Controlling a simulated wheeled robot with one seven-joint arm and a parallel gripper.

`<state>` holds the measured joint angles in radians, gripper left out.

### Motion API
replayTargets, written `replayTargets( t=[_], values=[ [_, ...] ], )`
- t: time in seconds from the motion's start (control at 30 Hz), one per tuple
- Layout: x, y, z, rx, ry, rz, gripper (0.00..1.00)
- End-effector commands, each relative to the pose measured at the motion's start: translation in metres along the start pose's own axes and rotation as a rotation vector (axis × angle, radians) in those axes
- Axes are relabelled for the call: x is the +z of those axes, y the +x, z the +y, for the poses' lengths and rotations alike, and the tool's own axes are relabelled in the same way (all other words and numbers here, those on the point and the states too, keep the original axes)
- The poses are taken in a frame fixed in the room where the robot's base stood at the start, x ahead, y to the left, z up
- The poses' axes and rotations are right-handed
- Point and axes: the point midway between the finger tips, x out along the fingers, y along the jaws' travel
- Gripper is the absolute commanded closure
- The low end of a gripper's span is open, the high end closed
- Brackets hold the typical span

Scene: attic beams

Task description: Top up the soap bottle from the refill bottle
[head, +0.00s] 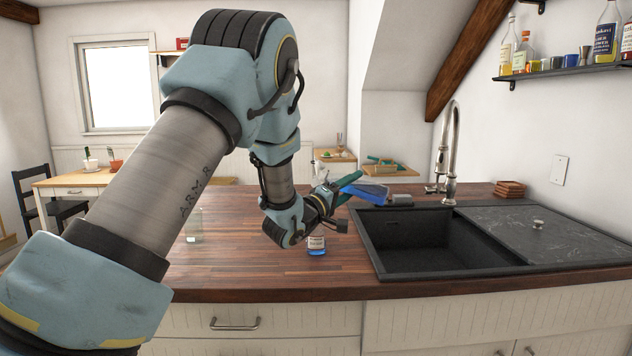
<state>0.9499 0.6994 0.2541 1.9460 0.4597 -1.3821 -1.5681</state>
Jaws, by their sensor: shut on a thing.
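The refill bottle (370,192), holding blue liquid, is tipped nearly on its side above the counter, left of the tap. My gripper (350,188) is shut on it, with its green fingers around the bottle. The soap bottle (317,246) stands upright on the wooden counter, below and left of the refill bottle. It has a pale label and blue liquid low down. My wrist hides its top. I cannot tell where the refill bottle's mouth is or whether liquid is flowing.
A clear glass (194,226) stands on the counter to the left. The dark sink (425,245) with its tall tap (450,150) is at the right. Brown coasters (510,189) are stacked behind the drainboard. The counter's front left is clear.

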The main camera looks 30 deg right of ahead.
Motion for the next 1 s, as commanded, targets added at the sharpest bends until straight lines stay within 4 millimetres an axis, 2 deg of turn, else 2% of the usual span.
replayTargets(
  t=[1.0],
  values=[
    [-0.0038, 0.0025, 0.0107, 0.041, -0.1, 0.039, 1.0]
  ],
)
